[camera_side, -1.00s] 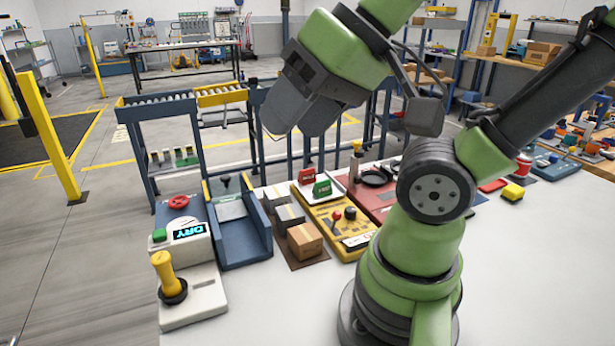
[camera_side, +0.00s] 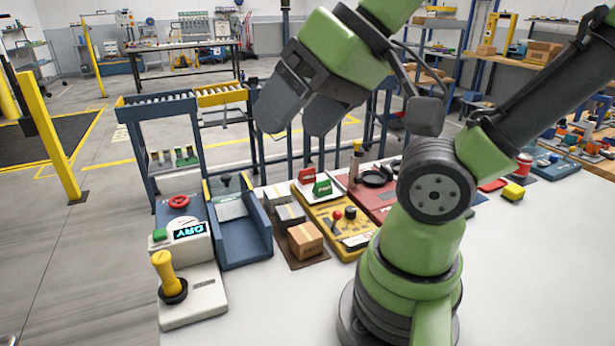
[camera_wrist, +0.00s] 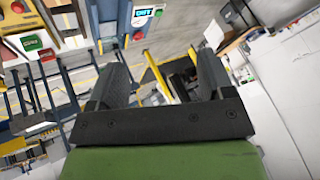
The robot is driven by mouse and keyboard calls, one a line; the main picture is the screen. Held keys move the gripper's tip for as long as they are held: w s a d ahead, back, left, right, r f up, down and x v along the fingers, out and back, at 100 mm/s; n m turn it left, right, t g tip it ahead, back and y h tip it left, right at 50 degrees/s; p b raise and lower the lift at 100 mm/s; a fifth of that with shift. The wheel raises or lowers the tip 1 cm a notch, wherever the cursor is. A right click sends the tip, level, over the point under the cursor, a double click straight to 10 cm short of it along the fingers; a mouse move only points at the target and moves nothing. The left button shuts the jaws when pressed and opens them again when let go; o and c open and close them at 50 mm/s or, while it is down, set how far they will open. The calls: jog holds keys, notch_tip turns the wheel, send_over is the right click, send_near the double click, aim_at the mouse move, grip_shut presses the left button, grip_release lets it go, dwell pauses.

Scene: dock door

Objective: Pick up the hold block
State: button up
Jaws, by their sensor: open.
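The red block also shows at the upper left of the wrist view (camera_wrist: 32,42), with the green block (camera_wrist: 47,55) close by. My gripper (camera_side: 296,122) hangs above and behind the blocks in the side view, clear of them. Its two dark fingers are spread with nothing between them. In the wrist view my gripper (camera_wrist: 162,75) is also open and empty, with both blocks outside the fingers to the left.
The yellow panel (camera_side: 353,240) has red and black knobs. Cardboard boxes (camera_side: 305,240), a blue chute (camera_side: 243,250) and a grey unit with a "DRY" display (camera_side: 182,243) stand left of it. A roller conveyor (camera_side: 160,102) is behind. The bench's front right is clear.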

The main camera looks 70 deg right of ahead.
jog(key=w+d+m+h, duration=0.2)
jog(key=w+d, duration=0.5)
jog(key=w, duration=0.2)
jog(key=m+g+h, duration=0.2)
jog(key=g+h, duration=0.1)
jog(key=g, duration=0.1)
send_near(308, 169)
jog(key=x, duration=0.4)
jog(key=shift+w+f, duration=0.1)
jog(key=shift+w, duration=0.15)
jog(key=shift+x, duration=3.1)
jog(key=shift+s, duration=0.2)
